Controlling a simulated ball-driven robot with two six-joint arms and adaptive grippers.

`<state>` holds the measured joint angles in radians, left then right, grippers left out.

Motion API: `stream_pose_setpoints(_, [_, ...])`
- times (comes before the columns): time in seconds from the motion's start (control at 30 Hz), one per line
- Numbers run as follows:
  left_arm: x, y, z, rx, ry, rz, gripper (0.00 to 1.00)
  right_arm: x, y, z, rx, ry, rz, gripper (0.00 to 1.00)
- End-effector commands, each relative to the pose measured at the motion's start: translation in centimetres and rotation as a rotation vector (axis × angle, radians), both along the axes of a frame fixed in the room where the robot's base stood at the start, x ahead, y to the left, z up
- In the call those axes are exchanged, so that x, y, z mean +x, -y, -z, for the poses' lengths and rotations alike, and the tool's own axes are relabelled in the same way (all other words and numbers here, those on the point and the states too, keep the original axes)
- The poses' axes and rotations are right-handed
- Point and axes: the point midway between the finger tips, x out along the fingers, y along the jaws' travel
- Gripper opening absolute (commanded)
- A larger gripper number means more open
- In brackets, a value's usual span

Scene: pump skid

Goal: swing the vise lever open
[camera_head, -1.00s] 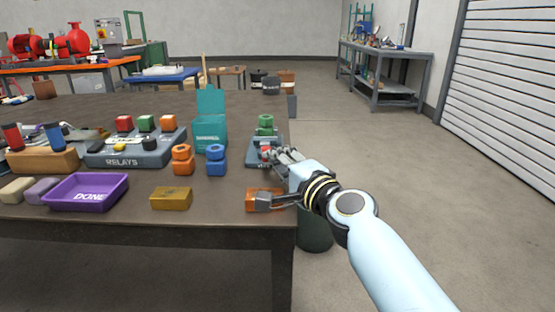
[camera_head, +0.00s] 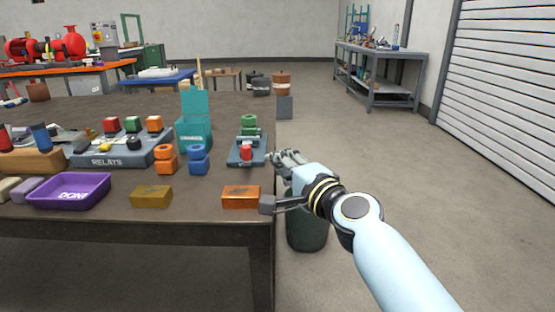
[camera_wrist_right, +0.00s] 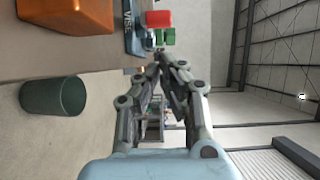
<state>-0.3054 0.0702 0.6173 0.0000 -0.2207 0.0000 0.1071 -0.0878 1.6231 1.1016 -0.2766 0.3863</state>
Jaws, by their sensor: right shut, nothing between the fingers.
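The vise (camera_head: 236,161) is a grey-blue base near the right edge of the table, with green parts (camera_head: 249,122) at its back and a red piece (camera_head: 246,152) towards its front. Its lettered side (camera_wrist_right: 131,28) shows at the top of the right wrist view, with the red piece (camera_wrist_right: 158,18) beside it. I cannot tell the lever's exact angle. My right gripper (camera_head: 277,157) is shut and empty, just right of the vise and apart from it in the head view. Its fingertips (camera_wrist_right: 168,56) meet in the wrist view. My left gripper is out of view.
An orange block (camera_head: 240,197) sits at the table's front right corner, near my right wrist. A dark green bin (camera_head: 307,232) stands on the floor below. Blue nuts (camera_head: 198,160) and a teal holder (camera_head: 195,130) stand left of the vise. Floor to the right is free.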

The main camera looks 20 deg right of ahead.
Motion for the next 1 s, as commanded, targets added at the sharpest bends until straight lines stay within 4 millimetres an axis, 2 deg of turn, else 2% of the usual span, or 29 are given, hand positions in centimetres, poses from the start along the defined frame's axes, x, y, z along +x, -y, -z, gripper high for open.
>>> stream_pose_setpoints(0.07, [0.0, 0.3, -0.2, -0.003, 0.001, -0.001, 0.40, -1.2, -0.1, -0.2, 0.001, 0.001, 0.000, 0.00])
stream_pose_setpoints(0.3, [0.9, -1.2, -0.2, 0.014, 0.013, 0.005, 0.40, -5.4, -0.4, 0.0, 0.003, 0.000, 0.000, 0.00])
stream_pose_setpoints(0.5, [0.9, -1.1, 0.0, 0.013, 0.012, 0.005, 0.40, -7.8, -0.5, -0.1, 0.001, 0.002, 0.000, 0.00])
stream_pose_setpoints(0.67, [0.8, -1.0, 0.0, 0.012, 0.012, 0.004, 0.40, -8.5, -0.5, -0.1, 0.001, 0.002, 0.000, 0.00])
stream_pose_setpoints(1.0, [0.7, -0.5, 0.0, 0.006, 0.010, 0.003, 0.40, -8.4, -0.5, -0.2, 0.008, 0.001, 0.002, 0.00])
